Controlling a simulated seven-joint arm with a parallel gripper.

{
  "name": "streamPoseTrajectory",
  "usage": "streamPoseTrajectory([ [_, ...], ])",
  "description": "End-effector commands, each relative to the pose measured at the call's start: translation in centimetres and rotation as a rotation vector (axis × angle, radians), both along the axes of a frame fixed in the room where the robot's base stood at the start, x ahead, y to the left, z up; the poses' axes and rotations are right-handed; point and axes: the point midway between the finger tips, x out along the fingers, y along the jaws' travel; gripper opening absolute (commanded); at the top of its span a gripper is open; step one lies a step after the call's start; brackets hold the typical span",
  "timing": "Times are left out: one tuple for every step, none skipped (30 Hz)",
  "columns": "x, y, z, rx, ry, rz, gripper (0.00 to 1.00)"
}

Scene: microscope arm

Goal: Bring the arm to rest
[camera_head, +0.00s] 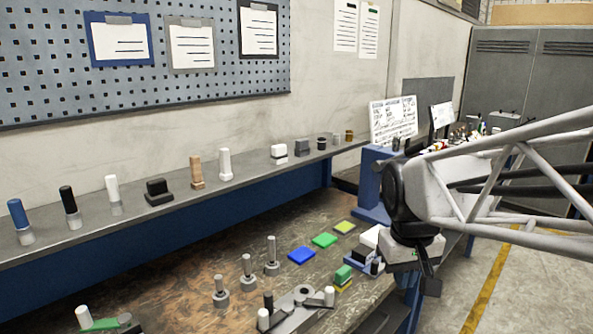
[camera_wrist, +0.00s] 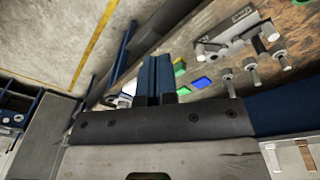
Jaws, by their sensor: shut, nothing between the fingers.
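My arm enters the head view from the right, a white lattice frame ending in a black and white wrist. My gripper (camera_head: 431,286) hangs below the wrist, over the front edge of the workbench (camera_head: 190,265) near its right end. In the wrist view, my gripper's two dark blue fingers (camera_wrist: 155,78) lie together with nothing between them. The gripper is shut and empty. Part of the bench edge behind the wrist is hidden.
Blue (camera_head: 302,256), green (camera_head: 324,240) and yellow (camera_head: 344,227) plates lie on the bench. Metal posts (camera_head: 272,258) and a grey lever fixture (camera_head: 300,310) stand nearer. A shelf (camera_head: 90,237) behind holds several small parts. The floor (camera_head: 530,280) at right is clear.

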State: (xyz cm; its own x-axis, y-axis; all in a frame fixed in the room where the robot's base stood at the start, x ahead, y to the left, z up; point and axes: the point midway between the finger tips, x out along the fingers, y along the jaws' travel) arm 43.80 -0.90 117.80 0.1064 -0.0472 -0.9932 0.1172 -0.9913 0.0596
Motion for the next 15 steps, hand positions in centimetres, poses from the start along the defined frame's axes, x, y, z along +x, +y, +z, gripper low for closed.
streamPoseTrajectory([
  [-1.2, 0.0, -0.1, 0.005, -0.012, -0.011, 0.0],
  [-1.9, 0.1, -0.3, 0.007, -0.018, -0.017, 0.0],
  [-2.7, 0.1, -0.5, 0.011, -0.026, -0.026, 0.0],
  [-3.3, 0.1, -0.6, 0.014, -0.034, -0.032, 0.0],
  [-4.0, 0.1, -0.8, 0.017, -0.041, -0.04, 0.0],
  [-4.8, 0.2, -1.0, 0.02, -0.05, -0.049, 0.0],
  [-5.4, 0.2, -1.2, 0.023, -0.056, -0.055, 0.0],
  [-6.0, 0.2, -1.4, 0.026, -0.062, -0.062, 0.0],
  [-6.8, 0.3, -1.6, 0.03, -0.071, -0.07, 0.0],
  [-7.5, 0.3, -1.8, 0.032, -0.076, -0.076, 0.0],
  [-8.0, 0.3, -2.1, 0.036, -0.083, -0.084, 0.0],
  [-8.7, 0.3, -2.3, 0.04, -0.092, -0.092, 0.0],
  [-9.2, 0.4, -2.5, 0.043, -0.097, -0.098, 0.0],
  [-9.7, 0.4, -2.7, 0.045, -0.102, -0.102, 0.0],
  [-10.2, 0.4, -2.9, 0.049, -0.108, -0.109, 0.0],
])
